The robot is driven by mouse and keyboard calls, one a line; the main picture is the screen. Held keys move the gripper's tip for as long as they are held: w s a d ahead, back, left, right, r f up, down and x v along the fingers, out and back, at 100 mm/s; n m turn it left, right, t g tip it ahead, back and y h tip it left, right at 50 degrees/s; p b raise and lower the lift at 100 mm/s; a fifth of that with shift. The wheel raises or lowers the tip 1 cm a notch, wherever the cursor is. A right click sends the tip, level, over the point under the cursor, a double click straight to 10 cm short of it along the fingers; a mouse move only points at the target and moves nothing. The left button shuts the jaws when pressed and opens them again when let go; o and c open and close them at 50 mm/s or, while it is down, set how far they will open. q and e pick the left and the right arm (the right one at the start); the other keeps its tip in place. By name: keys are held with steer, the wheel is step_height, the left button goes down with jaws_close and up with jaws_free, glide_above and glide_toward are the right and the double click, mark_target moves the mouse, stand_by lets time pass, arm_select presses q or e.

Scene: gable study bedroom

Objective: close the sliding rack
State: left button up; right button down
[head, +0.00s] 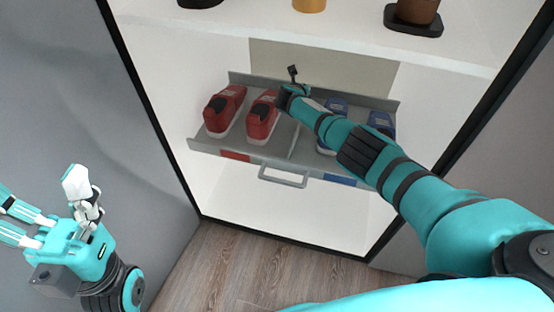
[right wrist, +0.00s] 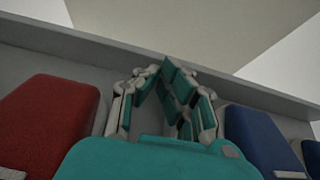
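The sliding rack (head: 292,148) is a grey tray standing out from the white cabinet, with a bar handle (head: 283,176) on its front. Red shoes (head: 225,108) sit on its left part and blue shoes (head: 380,124) on its right, partly behind my right arm. My right gripper (head: 292,72) is over the rack's back part, between the pairs. In the right wrist view its fingers (right wrist: 160,72) converge at the tips with nothing visible between them, before the rack's grey back wall. My left gripper (head: 48,200) is at the lower left, fingers spread, empty, away from the rack.
A white shelf (head: 230,28) above the rack holds dark items and a yellow-orange item (head: 309,5). Black cabinet edges (head: 150,105) frame both sides. A grey wall (head: 60,90) is at the left. Wood floor (head: 235,265) lies below, with open space under the rack.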

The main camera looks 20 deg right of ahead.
steer(key=shift+r, duration=0.1)
stand_by(0.5)
steer(key=v, duration=1.1)
steer(key=shift+s+a+r, duration=0.15)
steer(key=shift+s+r, duration=0.05)
steer(key=shift+s, duration=0.1)
